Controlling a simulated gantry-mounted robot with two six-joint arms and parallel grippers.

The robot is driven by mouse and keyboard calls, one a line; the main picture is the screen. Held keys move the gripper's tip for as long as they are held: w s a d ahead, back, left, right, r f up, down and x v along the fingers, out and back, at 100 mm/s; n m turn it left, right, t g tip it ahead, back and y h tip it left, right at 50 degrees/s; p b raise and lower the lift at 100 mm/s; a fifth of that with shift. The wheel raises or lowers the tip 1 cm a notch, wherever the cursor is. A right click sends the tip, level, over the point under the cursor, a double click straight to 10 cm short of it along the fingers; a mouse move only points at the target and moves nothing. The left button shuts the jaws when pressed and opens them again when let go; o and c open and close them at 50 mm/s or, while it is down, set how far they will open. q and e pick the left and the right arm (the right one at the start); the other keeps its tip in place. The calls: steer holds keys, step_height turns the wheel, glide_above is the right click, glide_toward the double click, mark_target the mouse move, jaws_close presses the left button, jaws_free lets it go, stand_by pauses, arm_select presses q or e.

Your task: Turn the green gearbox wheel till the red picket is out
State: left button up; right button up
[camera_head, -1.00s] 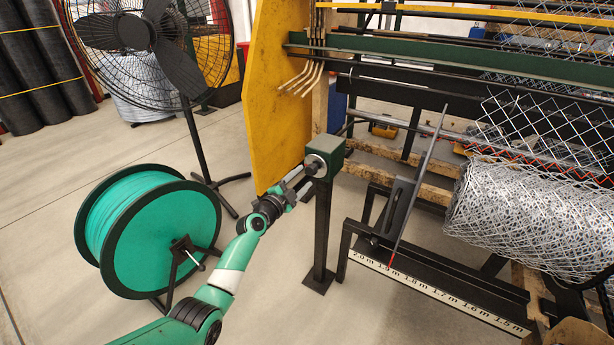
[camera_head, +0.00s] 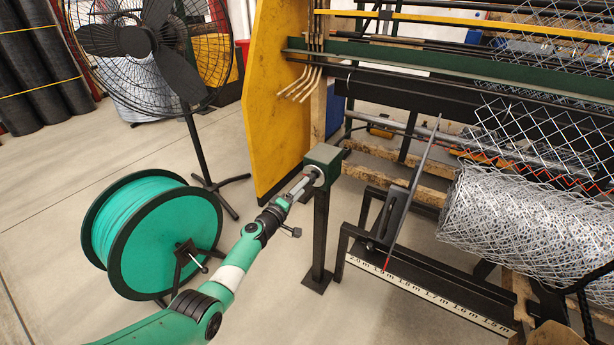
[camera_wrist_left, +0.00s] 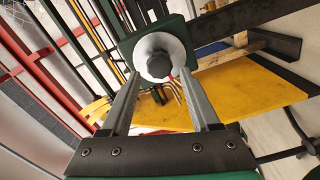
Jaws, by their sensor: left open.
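The green gearbox (camera_head: 323,154) stands on a black post at the picture's middle. Its pale round wheel faces my left gripper (camera_head: 309,181), which is right at it. In the left wrist view the pale wheel (camera_wrist_left: 153,45), with a dark centre, lies ahead between the tips of my open left gripper (camera_wrist_left: 160,74). I cannot tell whether the fingers touch it. A thin red line, likely the red picket (camera_head: 572,180), runs slantwise in the wire mesh above the mesh roll, partly hidden by wires. My right gripper is not in view.
A yellow panel (camera_head: 275,95) rises behind the gearbox. A teal wire spool (camera_head: 152,240) stands left of my arm, and a black fan (camera_head: 140,40) behind it. The black frame with a scale strip (camera_head: 430,297) is at right. Floor around the post is clear.

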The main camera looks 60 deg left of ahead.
arm_select(q)
steer(key=n, duration=0.7)
steer(key=w+n+b, duration=0.1)
steer(key=n, duration=0.7)
steer(key=f+n, duration=0.1)
steer(key=n, duration=0.7)
steer(key=shift+w+a, duration=0.2)
steer(key=shift+a, duration=0.1)
steer(key=shift+w+a+r+b, duration=0.25)
steer(key=shift+w+a+b, duration=0.05)
steer(key=shift+w+b, duration=0.3)
steer(key=shift+w+a+r+b, duration=0.3)
steer(key=shift+w+b, duration=0.15)
steer(key=shift+b, duration=0.15)
